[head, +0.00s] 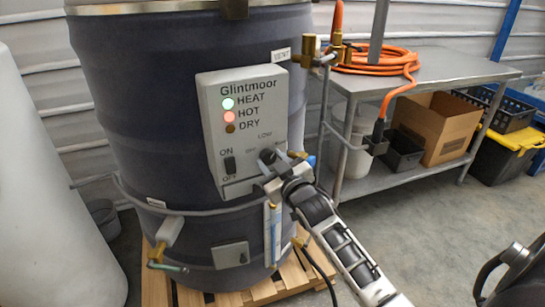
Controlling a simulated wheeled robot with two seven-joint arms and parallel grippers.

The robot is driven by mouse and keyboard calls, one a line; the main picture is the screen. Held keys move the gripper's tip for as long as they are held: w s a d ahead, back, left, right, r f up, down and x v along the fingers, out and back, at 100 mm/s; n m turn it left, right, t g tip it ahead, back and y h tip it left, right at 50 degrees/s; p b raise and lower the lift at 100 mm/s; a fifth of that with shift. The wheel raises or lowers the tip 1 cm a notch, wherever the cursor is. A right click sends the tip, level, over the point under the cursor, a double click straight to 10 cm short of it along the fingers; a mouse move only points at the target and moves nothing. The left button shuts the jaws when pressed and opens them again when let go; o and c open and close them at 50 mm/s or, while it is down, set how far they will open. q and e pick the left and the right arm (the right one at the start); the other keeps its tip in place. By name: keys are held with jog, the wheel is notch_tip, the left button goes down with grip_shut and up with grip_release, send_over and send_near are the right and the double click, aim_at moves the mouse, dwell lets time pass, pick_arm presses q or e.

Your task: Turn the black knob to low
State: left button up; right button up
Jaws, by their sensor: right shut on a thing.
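The black knob (267,156) is on the lower right of the grey Glintmoor control panel (213,115), fixed to the front of a large dark drum (130,110). A LOW label is printed above the knob. My right gripper (272,169) reaches in from the lower right and is shut on the knob. The fingers hide part of the knob, and I cannot tell where its pointer stands. The HEAT lamp glows green, the HOT lamp glows red and the DRY lamp looks dark. My left gripper is not in view.
A black rocker switch (230,165) sits left of the knob. A brass valve with a pipe (318,60) stands close at the right. A metal bench (440,68) holds a coiled orange hose (375,62). The drum stands on a wooden pallet (155,287).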

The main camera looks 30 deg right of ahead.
jog(key=n+p, duration=0.1)
jog(key=n, duration=0.2)
jog(key=shift+n, duration=0.4)
jog(key=shift+n+p, duration=0.35)
jog(key=shift+n, duration=1.35)
jog(key=o, duration=1)
jog(key=s, duration=0.5)
jog(key=s+a, duration=0.1)
jog(key=s, duration=0.4)
jog(key=s+a+b, duration=0.1)
jog(key=s, duration=0.5)
